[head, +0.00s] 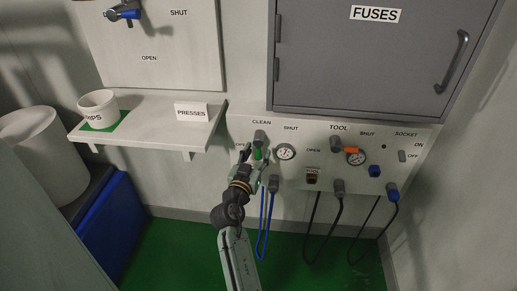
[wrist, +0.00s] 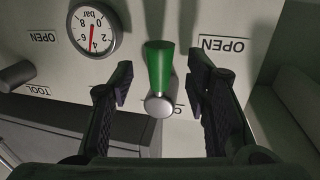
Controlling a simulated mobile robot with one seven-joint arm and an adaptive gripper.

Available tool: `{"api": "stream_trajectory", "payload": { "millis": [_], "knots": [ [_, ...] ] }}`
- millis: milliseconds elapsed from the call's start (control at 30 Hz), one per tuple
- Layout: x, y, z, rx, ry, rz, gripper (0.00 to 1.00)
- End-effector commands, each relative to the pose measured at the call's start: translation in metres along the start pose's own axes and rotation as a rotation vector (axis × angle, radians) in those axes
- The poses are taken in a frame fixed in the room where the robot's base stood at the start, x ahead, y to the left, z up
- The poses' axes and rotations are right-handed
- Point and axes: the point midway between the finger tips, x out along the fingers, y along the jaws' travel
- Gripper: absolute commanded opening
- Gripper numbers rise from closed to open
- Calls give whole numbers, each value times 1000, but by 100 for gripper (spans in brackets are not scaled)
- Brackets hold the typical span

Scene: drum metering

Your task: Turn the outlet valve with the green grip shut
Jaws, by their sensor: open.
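The outlet valve with the green grip (head: 257,154) is on the wall panel under the CLEAN label. Its grip hangs down from a grey hub (head: 260,136), with an OPEN label to its left, partly hidden, and a SHUT label to its right. In the wrist view, which is upside down, the green grip (wrist: 160,65) points up from its round hub (wrist: 159,104). My gripper (head: 257,158) is open in front of the valve. In the wrist view my gripper (wrist: 160,82) has one finger on each side of the grip, with gaps on both sides.
A pressure gauge (head: 285,152) is close on the right. The TOOL valve with an orange grip (head: 351,150) and a second gauge are farther right. Hoses (head: 265,225) hang below the panel. A shelf (head: 150,115) juts out at left, and a grey FUSES cabinet (head: 375,60) is above.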

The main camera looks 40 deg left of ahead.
Motion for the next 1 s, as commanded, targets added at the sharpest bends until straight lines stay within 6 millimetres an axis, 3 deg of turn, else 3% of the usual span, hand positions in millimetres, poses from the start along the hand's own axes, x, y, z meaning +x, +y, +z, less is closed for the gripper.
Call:
{"api": "stream_trajectory", "payload": {
  "millis": [200, 467, 1000],
  "knots": [
    [14, 0, 0, 1, -1, 0, 44],
    [15, 0, 0, 1, 0, 0, 43],
    [15, 0, 0, 1, 0, 0, 7]
  ]
}}
